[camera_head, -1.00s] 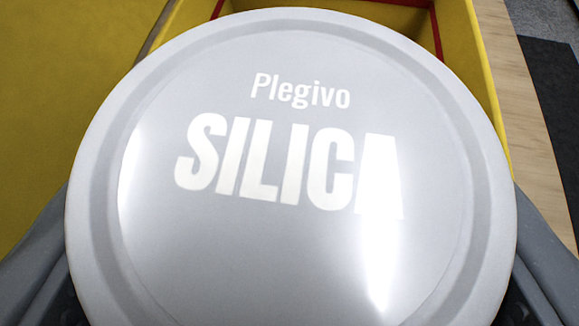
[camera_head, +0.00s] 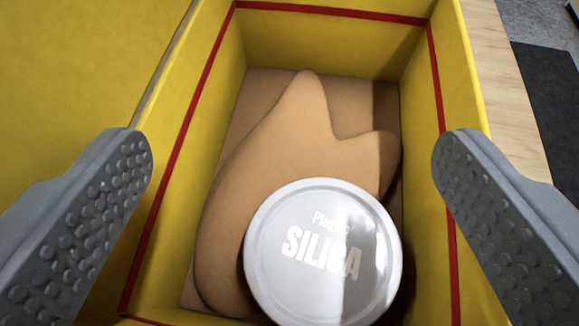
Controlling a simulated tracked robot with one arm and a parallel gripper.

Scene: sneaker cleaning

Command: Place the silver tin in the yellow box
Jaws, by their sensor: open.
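The silver tin (camera_head: 322,255), round with a pale lid lettered "Plegivo SILICA", is inside the yellow box (camera_head: 330,38), toward its near end. It overlaps a tan, pointed-lobed shape in the box; I cannot tell whether it rests on that or is still falling. My gripper (camera_head: 292,165) is open wide, its grey studded fingers at the left and right of the picture, above the box's side walls. Neither finger touches the tin.
A tan object with pointed lobes (camera_head: 290,140) lies on the brown bottom of the box. A red line runs round the box's inner walls. A yellow surface (camera_head: 70,70) is at left. A wooden edge (camera_head: 505,90) runs along the right, with dark and grey floor beyond.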

